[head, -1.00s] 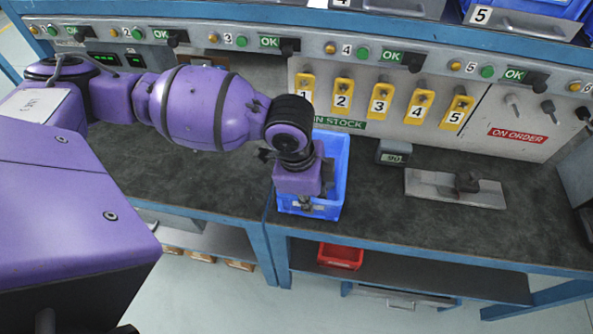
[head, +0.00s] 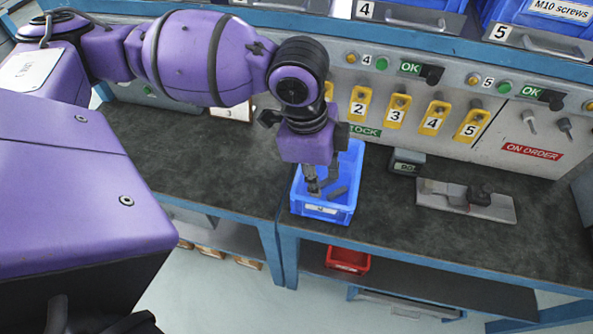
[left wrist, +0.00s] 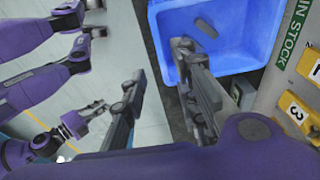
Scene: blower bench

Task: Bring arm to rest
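My left gripper (head: 313,182) reaches down over the blue bin (head: 327,211) on the bench. In the left wrist view its two fingers (left wrist: 160,62) stand apart with nothing between them, so it is open. The bin (left wrist: 243,20) shows there beyond the fingers. A dark grey part (head: 337,192) lies in the bin, and a small grey piece (left wrist: 206,28) shows in it in the left wrist view. What looks like my right gripper (left wrist: 97,107) is small at the left of the left wrist view, away from the bin; its opening is unclear.
A grey flat fixture (head: 466,199) and a small display box (head: 406,162) stand right of the bin. Yellow numbered tags (head: 397,112) hang on the panel behind. A red bin (head: 347,260) sits on the lower shelf. The bench top left of the bin is clear.

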